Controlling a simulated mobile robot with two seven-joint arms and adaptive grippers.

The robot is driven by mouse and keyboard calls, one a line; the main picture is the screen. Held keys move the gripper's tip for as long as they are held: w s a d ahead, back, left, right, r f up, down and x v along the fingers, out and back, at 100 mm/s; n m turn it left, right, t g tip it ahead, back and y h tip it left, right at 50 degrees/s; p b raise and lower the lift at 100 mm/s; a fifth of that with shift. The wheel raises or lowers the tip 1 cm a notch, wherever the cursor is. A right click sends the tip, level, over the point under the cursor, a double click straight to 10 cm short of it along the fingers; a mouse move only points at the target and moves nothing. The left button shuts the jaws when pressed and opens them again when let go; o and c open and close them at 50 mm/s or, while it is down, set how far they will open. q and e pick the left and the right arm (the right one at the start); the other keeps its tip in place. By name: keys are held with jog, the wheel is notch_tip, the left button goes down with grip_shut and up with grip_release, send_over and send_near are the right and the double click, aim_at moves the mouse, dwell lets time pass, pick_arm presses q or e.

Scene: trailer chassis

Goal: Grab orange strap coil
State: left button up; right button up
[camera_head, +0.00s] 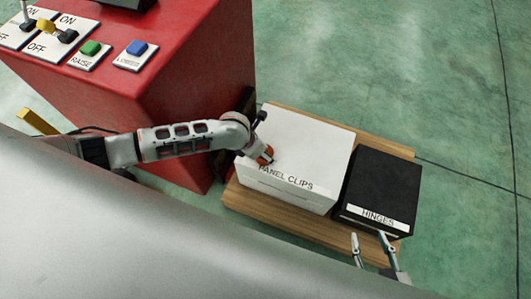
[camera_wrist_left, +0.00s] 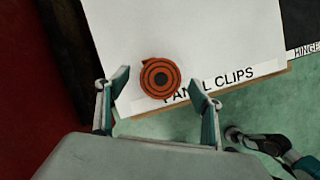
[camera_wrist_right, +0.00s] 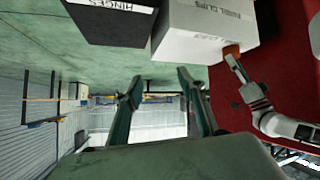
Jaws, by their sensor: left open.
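The orange strap coil (camera_wrist_left: 160,77) is a flat orange and black spiral on the white PANEL CLIPS box, beside its printed label. In the head view the coil (camera_head: 265,157) shows as a small orange patch by the left hand. My left gripper (camera_wrist_left: 163,88) is open, with one finger on each side of the coil in its wrist view and clear gaps between. Its fingers are mostly hidden in the head view. My right gripper (camera_head: 370,238) is open and empty near the front of the HINGES box; its fingers also show apart in the right wrist view (camera_wrist_right: 160,80).
The white PANEL CLIPS box (camera_head: 310,150) and black HINGES box (camera_head: 385,180) stand side by side on a wooden board (camera_head: 250,202). A red console (camera_head: 180,100) with buttons and switches stands to the left. Green floor at right is clear.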

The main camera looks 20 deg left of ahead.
pick_arm(q)
jog(key=shift+d+f, duration=0.25)
jog(key=shift+f, duration=0.95)
jog(key=shift+w+f+b, duration=0.15)
jog(key=shift+f+b, duration=0.15)
jog(key=shift+b, duration=0.1)
jog(key=shift+w, duration=0.15)
jog(key=shift+w+r, duration=0.1)
jog(key=shift+r, duration=0.1)
jog(key=shift+c, duration=0.3)
jog(key=c, duration=1.3)
jog(key=shift+o, duration=0.2)
jog(key=shift+r, duration=0.1)
